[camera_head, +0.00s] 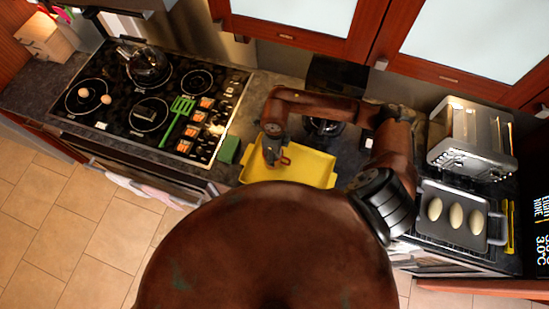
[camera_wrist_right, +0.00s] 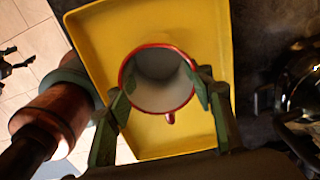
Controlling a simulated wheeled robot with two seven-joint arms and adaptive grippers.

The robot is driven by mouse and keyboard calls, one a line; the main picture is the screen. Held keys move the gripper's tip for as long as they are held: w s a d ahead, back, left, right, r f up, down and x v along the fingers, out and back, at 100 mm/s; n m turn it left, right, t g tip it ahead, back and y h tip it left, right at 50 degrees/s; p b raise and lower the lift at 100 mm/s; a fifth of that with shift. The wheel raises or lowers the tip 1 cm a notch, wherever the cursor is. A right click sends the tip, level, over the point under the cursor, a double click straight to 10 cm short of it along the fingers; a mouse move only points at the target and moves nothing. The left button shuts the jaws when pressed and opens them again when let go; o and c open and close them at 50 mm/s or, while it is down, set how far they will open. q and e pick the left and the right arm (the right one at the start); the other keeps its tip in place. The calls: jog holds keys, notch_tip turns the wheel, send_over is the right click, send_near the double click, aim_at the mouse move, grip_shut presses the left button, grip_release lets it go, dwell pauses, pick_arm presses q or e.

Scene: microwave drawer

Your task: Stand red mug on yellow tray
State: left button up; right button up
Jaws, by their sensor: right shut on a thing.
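The red mug (camera_wrist_right: 160,78) shows in the right wrist view from above, with a red rim, a pale inside and its handle pointing down in the picture. My right gripper (camera_wrist_right: 165,88) is shut on it, with a green finger on each side. The yellow tray (camera_wrist_right: 105,35) is under the mug. In the head view, the yellow tray (camera_head: 312,166) lies on the counter, and my right gripper (camera_head: 277,158) is over its left part. The mug is mostly hidden there. I cannot tell if its base touches the tray.
A stove (camera_head: 150,105) with a kettle (camera_head: 148,62) and a green spatula (camera_head: 178,118) is at left. A green sponge (camera_head: 229,150) lies beside the tray. A toaster oven (camera_head: 468,135) and a pan with eggs (camera_head: 455,213) are at right. Cabinets overhang the back.

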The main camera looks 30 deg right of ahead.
notch_tip(320, 180, down, 3)
jog(key=shift+s+r+b, duration=0.1)
jog(key=shift+r+b, duration=0.05)
jog(key=shift+b, duration=0.2)
jog(key=o, duration=1.4)
jog(key=shift+r+b, duration=1.5)
jog(key=shift+r, duration=4.55)
